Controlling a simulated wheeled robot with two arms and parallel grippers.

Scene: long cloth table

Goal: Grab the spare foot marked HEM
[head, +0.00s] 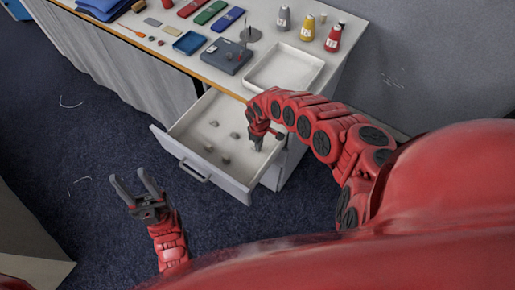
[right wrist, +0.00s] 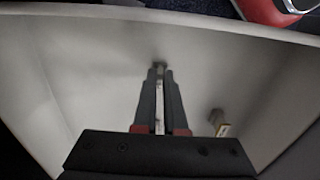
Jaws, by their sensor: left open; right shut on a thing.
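An open drawer (head: 178,147) holds several small grey feet, among them one foot (head: 225,159) near its front and another foot (head: 214,124) farther left. My right gripper (head: 257,147) reaches down into the right end of the drawer. In the right wrist view its fingers are shut on a small foot (right wrist: 160,65) at their tips, mostly hidden. A second foot (right wrist: 217,117) with a pale tag lies to the right of the fingers. I cannot read any marking, so I cannot tell which is HEM. My left gripper (head: 128,179) is open and empty, over the floor outside the drawer.
The table (head: 150,57) above the drawer carries a white tray (head: 284,70), a dark blue box (head: 225,57), coloured cases and several small bottles (head: 307,28). The drawer walls stand close around my right gripper.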

